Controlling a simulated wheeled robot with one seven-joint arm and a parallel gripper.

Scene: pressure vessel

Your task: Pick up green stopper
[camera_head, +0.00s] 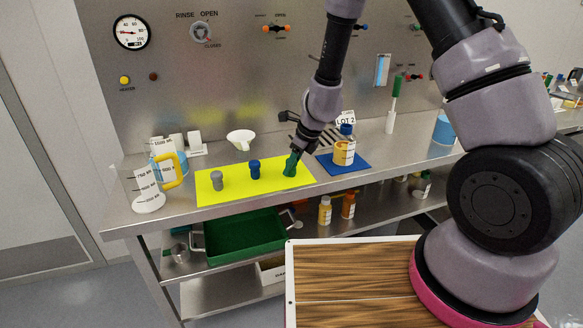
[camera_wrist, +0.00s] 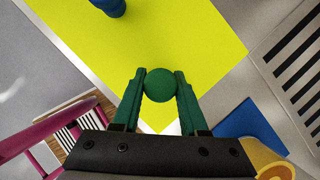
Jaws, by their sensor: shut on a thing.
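The green stopper (camera_wrist: 159,85) shows its round top between my two green fingers in the wrist view. My gripper (camera_wrist: 159,98) is shut on it, with one finger on each side. In the head view my gripper (camera_head: 292,162) points down over the right part of the yellow mat (camera_head: 235,193). There the stopper blends with the green fingertips, and I cannot tell whether its bottom touches the mat.
A blue stopper (camera_head: 254,169) and a grey stopper (camera_head: 217,181) stand to the left on the mat. A blue mat (camera_head: 350,168) with a yellow-banded container (camera_head: 344,153) lies to the right. A pitcher (camera_head: 146,188) and a white funnel (camera_head: 241,139) stand on the steel bench.

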